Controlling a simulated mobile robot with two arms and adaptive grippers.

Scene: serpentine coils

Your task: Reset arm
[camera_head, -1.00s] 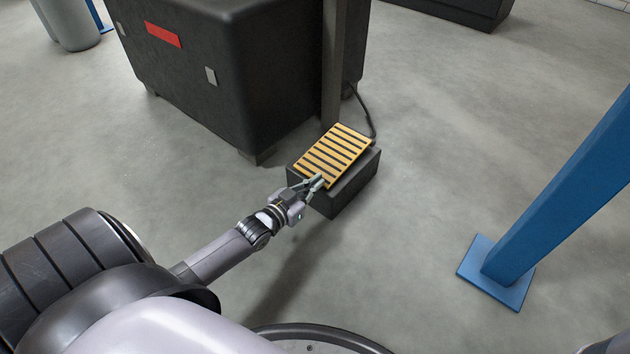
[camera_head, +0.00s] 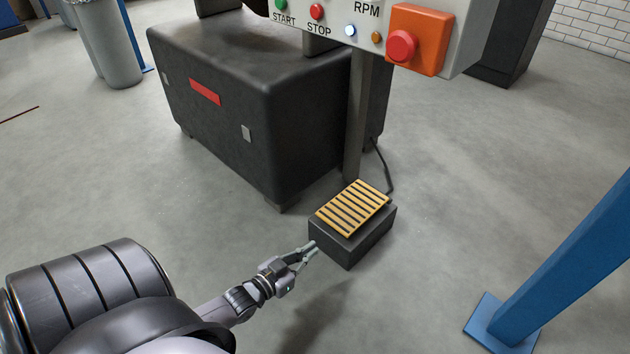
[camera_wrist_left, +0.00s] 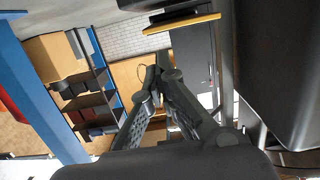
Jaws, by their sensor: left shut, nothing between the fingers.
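My left gripper (camera_head: 308,251) is shut and empty in the head view. It is in front of and to the left of a black pedal box with a yellow-and-black striped top (camera_head: 353,209), close to its near left corner. Whether it touches the box cannot be told. In the left wrist view my left gripper's fingers (camera_wrist_left: 157,75) come together at their tips with nothing between them. A yellow edge (camera_wrist_left: 182,24) shows above them there. My right gripper is not in view.
A large black machine body (camera_head: 270,95) stands behind the pedal. A control panel (camera_head: 340,30) with an orange emergency-stop box is on a post above it. A blue post (camera_head: 560,260) rises at the right. Grey floor (camera_head: 450,180) is clear between.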

